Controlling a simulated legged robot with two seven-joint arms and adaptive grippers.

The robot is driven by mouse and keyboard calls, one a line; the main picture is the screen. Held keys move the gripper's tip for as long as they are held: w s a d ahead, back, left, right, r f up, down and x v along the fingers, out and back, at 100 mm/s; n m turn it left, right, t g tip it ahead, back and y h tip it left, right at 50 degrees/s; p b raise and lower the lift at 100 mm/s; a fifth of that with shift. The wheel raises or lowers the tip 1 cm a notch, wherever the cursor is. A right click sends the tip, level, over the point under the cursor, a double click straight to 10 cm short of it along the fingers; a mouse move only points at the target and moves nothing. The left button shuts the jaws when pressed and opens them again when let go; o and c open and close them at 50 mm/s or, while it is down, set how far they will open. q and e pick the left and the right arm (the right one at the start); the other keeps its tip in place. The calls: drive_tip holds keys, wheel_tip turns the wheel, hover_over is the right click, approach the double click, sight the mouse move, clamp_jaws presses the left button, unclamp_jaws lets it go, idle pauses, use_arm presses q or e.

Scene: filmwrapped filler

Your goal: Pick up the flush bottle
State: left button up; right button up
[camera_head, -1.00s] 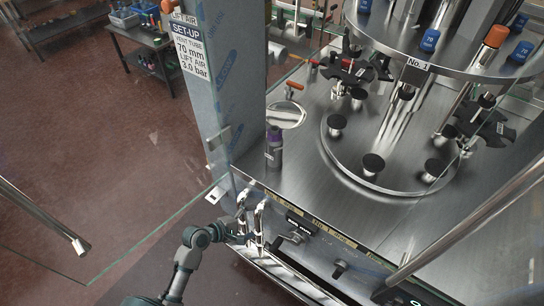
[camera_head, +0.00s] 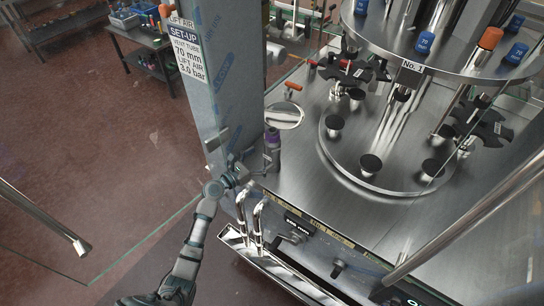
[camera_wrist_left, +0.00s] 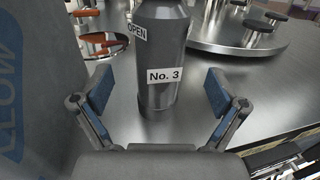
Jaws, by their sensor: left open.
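The flush bottle (camera_head: 272,152) is a grey cylinder with a purple top, standing upright on the steel deck beside the tall film-wrapped column. In the left wrist view the bottle (camera_wrist_left: 162,60) carries labels reading "OPEN" and "No. 3"; its top is cut off. My left gripper (camera_head: 246,166) is at the bottle's near left side. In the wrist view its two open fingers (camera_wrist_left: 160,95) stand on either side of the bottle's lower body, with a gap on both sides. My right gripper is not in view.
The film-wrapped column (camera_head: 228,80) rises close on the left. Two bent chrome handles (camera_head: 250,212) stand at the deck's front edge. A round carousel (camera_head: 385,150) with black pads lies to the right. A mirror-like disc (camera_head: 285,115) is behind the bottle.

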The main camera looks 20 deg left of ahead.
sight(272, 150)
use_arm(q)
drive_tip(key=shift+w+d+r, duration=0.1)
drive_tip(key=shift+w+d, duration=0.4)
drive_tip(key=x, duration=0.4)
drive_tip(key=shift+w, duration=0.35)
drive_tip(key=shift+s+a, duration=0.1)
drive_tip(key=shift+s, duration=0.05)
drive_tip(key=c, duration=1.7)
drive_tip(key=shift+r, duration=0.1)
clamp_jaws()
